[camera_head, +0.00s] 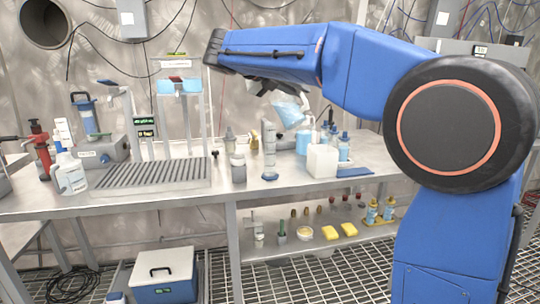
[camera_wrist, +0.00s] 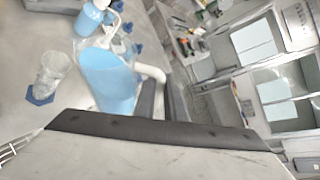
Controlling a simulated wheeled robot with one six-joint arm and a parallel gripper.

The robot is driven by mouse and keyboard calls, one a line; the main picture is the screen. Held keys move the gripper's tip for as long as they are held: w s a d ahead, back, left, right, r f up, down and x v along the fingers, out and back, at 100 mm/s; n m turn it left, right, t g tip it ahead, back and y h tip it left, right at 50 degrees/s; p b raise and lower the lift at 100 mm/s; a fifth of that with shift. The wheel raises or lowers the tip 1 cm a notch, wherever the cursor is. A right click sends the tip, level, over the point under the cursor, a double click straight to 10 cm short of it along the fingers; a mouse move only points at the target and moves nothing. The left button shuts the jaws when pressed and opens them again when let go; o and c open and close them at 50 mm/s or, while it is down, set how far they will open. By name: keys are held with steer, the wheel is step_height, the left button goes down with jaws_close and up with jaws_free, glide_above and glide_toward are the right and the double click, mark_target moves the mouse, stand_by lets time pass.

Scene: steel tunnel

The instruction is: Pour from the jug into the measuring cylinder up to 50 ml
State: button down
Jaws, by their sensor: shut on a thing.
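The jug (camera_head: 290,110) is clear, holds blue liquid and is tilted in the air above the bench. My gripper (camera_head: 268,88) is shut on it; in the wrist view my gripper (camera_wrist: 160,95) is at the jug's white handle. The jug's blue liquid fills much of its body (camera_wrist: 108,80) there. The measuring cylinder (camera_head: 269,152) stands upright on the bench, below and left of the jug. It is clear with a blue hexagonal base, and also shows in the wrist view (camera_wrist: 50,75), apart from the jug. I see no stream; its level is too small to read.
A white square container (camera_head: 322,160) and blue-capped bottles (camera_head: 343,147) stand right of the cylinder. A small grey-white jar (camera_head: 238,168) stands close on its left. A slatted drain (camera_head: 150,174) and a white bottle (camera_head: 70,174) are farther left. The bench's front strip is clear.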

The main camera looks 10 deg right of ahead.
steer(key=shift+w+r, duration=0.1)
steer(key=shift+w+a+r+n+g, duration=0.1)
steer(key=shift+w+a+n+g, duration=0.15)
steer(key=shift+n, duration=0.25)
steer(key=shift+h, duration=0.3)
stand_by(0.4)
steer(key=shift+w+a+r+n+g, duration=0.1)
steer(key=shift+w+r+n+g, duration=0.05)
steer(key=shift+w+n+g, duration=0.15)
steer(key=shift+w, duration=0.1)
stand_by(1.0)
stand_by(0.5)
steer(key=shift+s+d+m, duration=0.25)
steer(key=shift+s+m, duration=0.15)
steer(key=shift+s, duration=0.1)
steer(key=shift+s+d+f+m+t, duration=0.15)
steer(key=shift+s+f+m+t, duration=0.2)
steer(key=shift+t, duration=0.2)
